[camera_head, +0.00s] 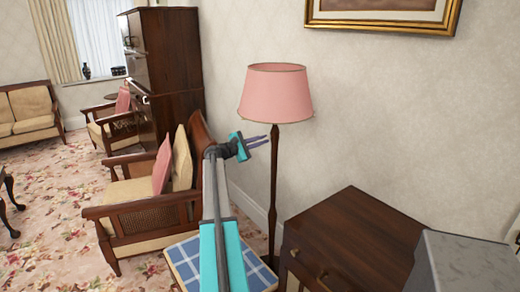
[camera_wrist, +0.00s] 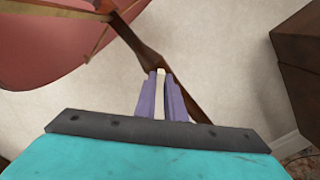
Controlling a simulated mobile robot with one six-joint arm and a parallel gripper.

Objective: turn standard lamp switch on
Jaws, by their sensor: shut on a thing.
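The standard lamp has a pink shade (camera_head: 275,95) and a dark wooden pole (camera_head: 272,190), upright against the wall. In the wrist view the shade (camera_wrist: 45,45) fills the upper left and the pole (camera_wrist: 140,45) runs diagonally behind my fingertips. My gripper (camera_head: 258,141) is at the pole, just below the shade. In the wrist view my purple fingers (camera_wrist: 162,95) are shut on a thin cream piece (camera_wrist: 161,92) in front of the pole, which looks like the lamp switch. Its far end and its on or off position cannot be made out. No clear glow shows in the shade.
A dark wooden cabinet (camera_head: 350,235) stands right of the lamp. An armchair (camera_head: 150,200) with cushions is on the left, and a blue checked surface (camera_head: 188,262) lies below my arm. A gold picture frame (camera_head: 385,25) hangs above. Patterned carpet (camera_head: 50,230) is open at left.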

